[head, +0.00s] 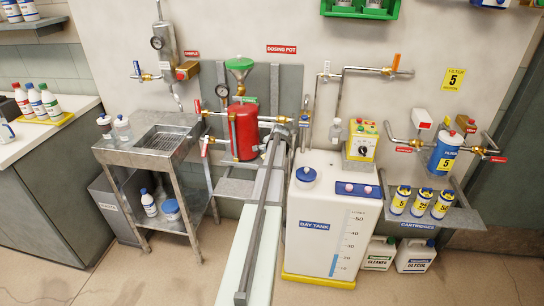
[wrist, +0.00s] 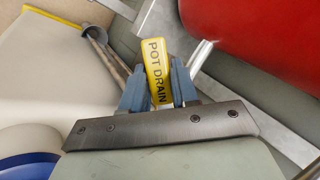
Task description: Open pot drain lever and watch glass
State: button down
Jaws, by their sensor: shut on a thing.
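The yellow POT DRAIN tag (wrist: 156,62) is between the two blue fingers of my gripper (wrist: 159,84) in the wrist view. My gripper is shut on this tagged lever; the lever's shaft is mostly hidden by the fingers. The red dosing pot (head: 243,132) hangs on the wall in the head view, with a green funnel (head: 239,66) on top. Its red side also fills the upper right of the wrist view (wrist: 255,28). In the head view my arm hides the fingers and the lever. I cannot pick out a watch glass with certainty.
The white day tank (head: 320,225) stands right of my arm, and a steel sink table (head: 158,141) stands left. Pipes with an orange-handled valve (head: 394,66) run along the wall. A metal pipe (wrist: 201,55) lies close beside the fingers.

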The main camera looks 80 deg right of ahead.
jog(key=m, duration=0.2)
jog(key=w+d+r+m+t+h, duration=0.1)
jog(key=m, duration=0.1)
jog(key=shift+d+r, duration=0.1)
jog(key=shift+w+d+r+m+h, duration=0.1)
jog(key=shift+d+r+m+h, duration=0.25)
jog(key=shift+m, duration=0.45)
jog(key=shift+d+r+m+h, duration=0.2)
jog(key=shift+m+h, duration=0.25)
jog(key=shift+m, duration=0.35)
jog(key=shift+d, duration=0.1)
jog(key=c, duration=0.9)
grip_release()
jog(key=shift+c, duration=0.2)
jog(key=v, duration=1.4)
jog(key=shift+f, duration=0.2)
